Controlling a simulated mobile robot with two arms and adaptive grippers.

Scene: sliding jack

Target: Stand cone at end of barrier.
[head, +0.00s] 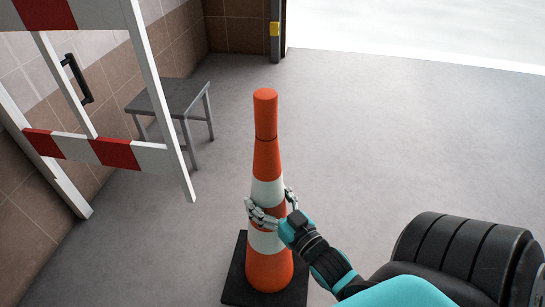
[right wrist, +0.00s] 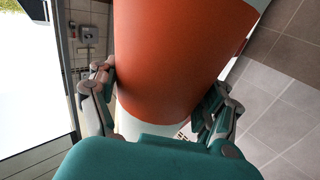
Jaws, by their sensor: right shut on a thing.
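An orange and white striped traffic cone (head: 265,160) stands upright on its black square base (head: 235,285) in the middle of the head view. My right gripper (head: 270,204) is shut around the lower half of the cone. In the right wrist view the cone's orange band (right wrist: 180,55) fills the space between the two fingers (right wrist: 160,100). The red and white barrier (head: 140,152) stands to the left of the cone, with a clear gap of floor between them. My left gripper is not in view.
A grey metal stool (head: 170,97) stands behind the barrier by the tiled wall (head: 180,48). A black handle (head: 77,80) shows through the barrier's frame. The grey floor (head: 370,130) right of the cone is clear, up to a bright opening at the back.

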